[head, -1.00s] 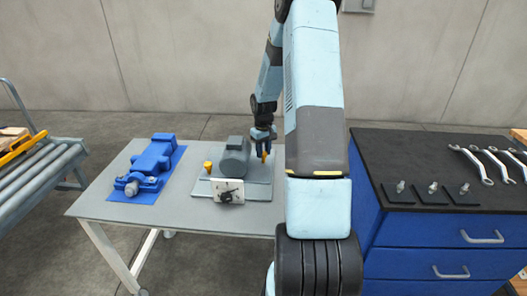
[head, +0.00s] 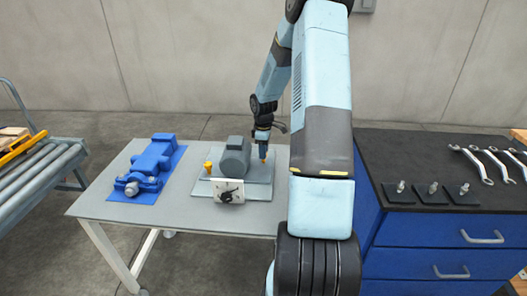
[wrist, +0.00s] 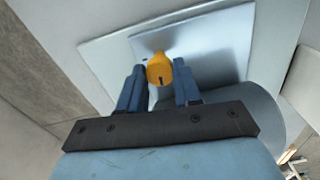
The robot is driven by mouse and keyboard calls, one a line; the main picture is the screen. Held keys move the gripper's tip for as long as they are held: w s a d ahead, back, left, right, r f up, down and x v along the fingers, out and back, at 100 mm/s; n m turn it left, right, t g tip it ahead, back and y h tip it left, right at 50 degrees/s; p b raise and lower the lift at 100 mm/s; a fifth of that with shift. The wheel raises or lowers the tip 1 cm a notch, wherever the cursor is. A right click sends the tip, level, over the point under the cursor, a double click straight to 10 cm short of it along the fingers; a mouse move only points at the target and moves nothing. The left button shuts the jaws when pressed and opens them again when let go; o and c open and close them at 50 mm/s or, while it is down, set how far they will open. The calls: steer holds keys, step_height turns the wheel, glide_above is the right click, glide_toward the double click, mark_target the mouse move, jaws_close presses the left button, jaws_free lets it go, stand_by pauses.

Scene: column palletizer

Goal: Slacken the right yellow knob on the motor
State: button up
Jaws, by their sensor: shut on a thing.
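The grey motor (head: 234,162) sits on a plate on the grey table (head: 110,203). The right yellow knob (head: 263,160) stands at the motor's right side, and the left yellow knob (head: 208,167) at its left. My gripper (head: 263,149) points down over the right knob and is shut on it. In the wrist view the right knob (wrist: 160,70) is between the two blue fingers of my gripper (wrist: 160,79). The knob's orange-yellow top shows a dark mark. The knob's lower part is hidden in the head view.
A blue machine part (head: 148,168) lies on a blue mat at the table's left. A white plate with a black part (head: 229,191) stands in front of the motor. A dark-topped blue cabinet (head: 430,155) with wrenches (head: 490,160) stands at right.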

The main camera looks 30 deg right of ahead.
steer(key=shift+n, duration=0.3)
stand_by(0.4)
steer(key=o, duration=1)
steer(key=shift+o, duration=0.2)
step_height(320, 180, up, 14)
steer(key=shift+f, duration=0.15)
